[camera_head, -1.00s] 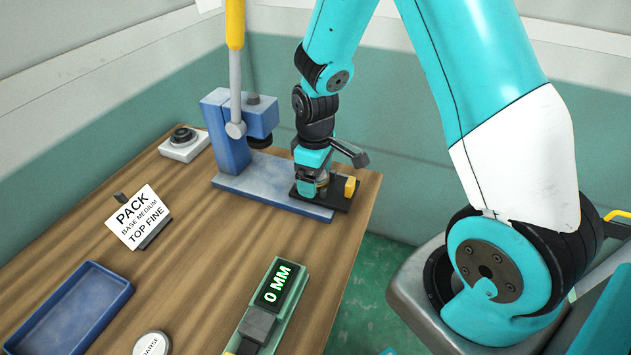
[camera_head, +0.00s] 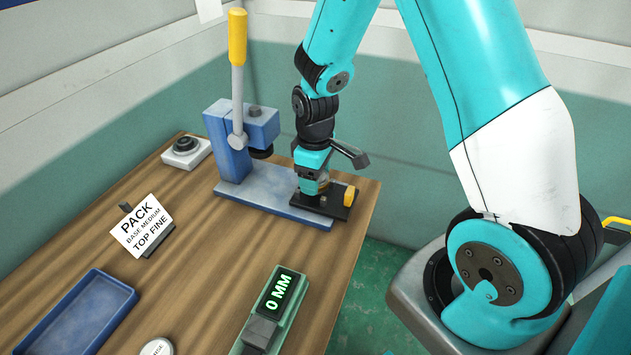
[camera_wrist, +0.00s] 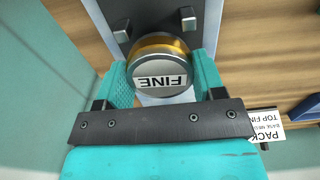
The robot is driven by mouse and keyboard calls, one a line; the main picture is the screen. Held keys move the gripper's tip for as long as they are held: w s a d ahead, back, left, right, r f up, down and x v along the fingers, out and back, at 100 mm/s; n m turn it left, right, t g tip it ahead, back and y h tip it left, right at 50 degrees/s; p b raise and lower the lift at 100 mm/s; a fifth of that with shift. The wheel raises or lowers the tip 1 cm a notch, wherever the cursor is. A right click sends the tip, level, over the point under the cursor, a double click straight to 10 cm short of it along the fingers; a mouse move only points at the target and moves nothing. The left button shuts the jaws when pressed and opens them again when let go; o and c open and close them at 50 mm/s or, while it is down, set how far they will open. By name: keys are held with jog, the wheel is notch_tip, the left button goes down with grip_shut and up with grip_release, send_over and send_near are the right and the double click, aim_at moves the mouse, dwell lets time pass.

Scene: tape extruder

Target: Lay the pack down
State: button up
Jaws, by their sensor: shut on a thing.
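The pack (camera_wrist: 160,72) is a round stack with a silver top marked FINE and a gold layer under its edge. In the wrist view it sits between the teal fingers of my gripper (camera_wrist: 163,82), which is shut on it. In the head view my gripper (camera_head: 311,187) points down over the dark plate (camera_head: 327,209) at the right end of the blue press base. The pack is mostly hidden there. I cannot tell whether its underside touches the plate. A sign (camera_head: 142,226) reads PACK, BASE MEDIUM, TOP FINE.
The blue press (camera_head: 230,145) with its upright yellow-tipped lever (camera_head: 237,60) stands just left of my gripper. A blue tray (camera_head: 75,315), a gauge reading 0 MM (camera_head: 278,296) and a disc (camera_head: 157,347) are nearer.

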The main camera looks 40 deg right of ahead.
jog(key=shift+r+p, duration=2.25)
jog(key=shift+r, duration=0.65)
